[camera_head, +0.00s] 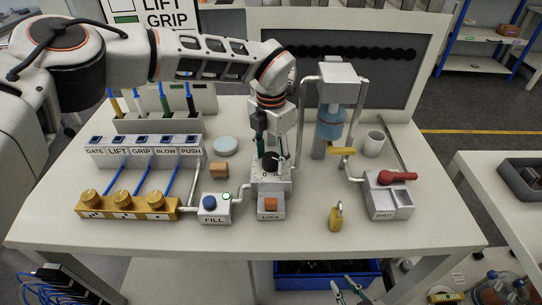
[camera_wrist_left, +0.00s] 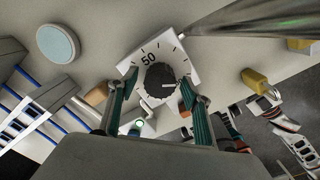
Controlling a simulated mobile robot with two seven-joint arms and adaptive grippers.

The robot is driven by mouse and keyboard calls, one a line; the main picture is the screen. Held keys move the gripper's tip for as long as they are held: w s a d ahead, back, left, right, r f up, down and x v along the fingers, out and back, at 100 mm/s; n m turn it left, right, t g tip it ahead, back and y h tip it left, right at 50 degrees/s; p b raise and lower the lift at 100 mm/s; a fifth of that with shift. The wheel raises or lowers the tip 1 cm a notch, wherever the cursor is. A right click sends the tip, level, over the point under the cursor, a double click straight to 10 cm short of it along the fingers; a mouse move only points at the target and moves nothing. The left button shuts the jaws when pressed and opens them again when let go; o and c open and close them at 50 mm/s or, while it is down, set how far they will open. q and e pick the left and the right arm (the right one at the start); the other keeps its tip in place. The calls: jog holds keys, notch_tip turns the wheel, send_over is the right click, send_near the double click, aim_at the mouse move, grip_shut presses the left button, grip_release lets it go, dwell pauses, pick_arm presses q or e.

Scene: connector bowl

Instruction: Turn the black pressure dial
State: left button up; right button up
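The black pressure dial (camera_head: 270,162) sits on the white block in the middle of the table. In the left wrist view, the dial (camera_wrist_left: 159,78) has a white face with tick marks and a "50"; its short white pointer line points to the right of the picture. My left gripper (camera_head: 269,150) is above the dial, pointing down. Its two teal fingers (camera_wrist_left: 158,80) stand apart on either side of the dial; I cannot tell whether they touch it. My right gripper (camera_head: 348,289) is low at the bottom edge, beyond the table's front edge, with its fingers apart and empty.
An orange LOCK button (camera_head: 270,204) is in front of the dial. A FILL box (camera_head: 214,207) stands left, a red-handled SHUT valve (camera_head: 397,177) right. A yellow padlock (camera_head: 335,217) and a white cup (camera_head: 374,143) are on the table. Yellow knobs (camera_head: 122,199) line the front left.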

aim_at(271, 157)
pick_arm(q)
notch_tip(271, 157, up, 12)
dwell(0.6)
